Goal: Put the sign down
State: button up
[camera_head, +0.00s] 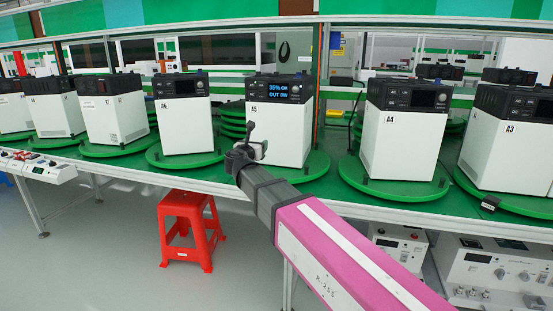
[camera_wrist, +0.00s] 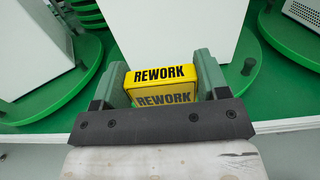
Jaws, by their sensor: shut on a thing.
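The sign is a small yellow block with a black edge and REWORK in black letters on two faces (camera_wrist: 162,76), seen in the wrist view. My gripper (camera_wrist: 162,82) is shut on it, with a green finger at each side. In the head view my gripper (camera_head: 246,148) is in front of the white unit marked A5 (camera_head: 282,138), over the near part of its green turntable (camera_head: 312,168). The sign cannot be made out there. I cannot tell whether the sign's underside touches the surface below.
Units A6 (camera_head: 184,128) and A4 (camera_head: 398,140) stand on green turntables to either side. Unit A3 (camera_head: 508,150) is further right. A red stool (camera_head: 188,215) stands on the floor before the bench. The green bench top (camera_head: 333,190) has narrow bare strips between turntables.

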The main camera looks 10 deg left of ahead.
jog(key=w+f, duration=0.2)
jog(key=w, duration=0.1)
jog(key=w+f, duration=0.2)
jog(key=w, duration=0.2)
jog(key=w+d+f, duration=0.1)
jog(key=w+f, duration=0.1)
jog(key=w, duration=0.1)
jog(key=shift+w+f, duration=0.25)
jog(key=shift+w, duration=0.15)
jog(key=shift+d+f, duration=0.1)
jog(key=shift+f, duration=2)
jog(key=o, duration=1)
jog(key=shift+c, duration=0.2)
jog(key=shift+s, duration=0.4)
jog(key=s, duration=1.1)
jog(key=shift+a, duration=0.45)
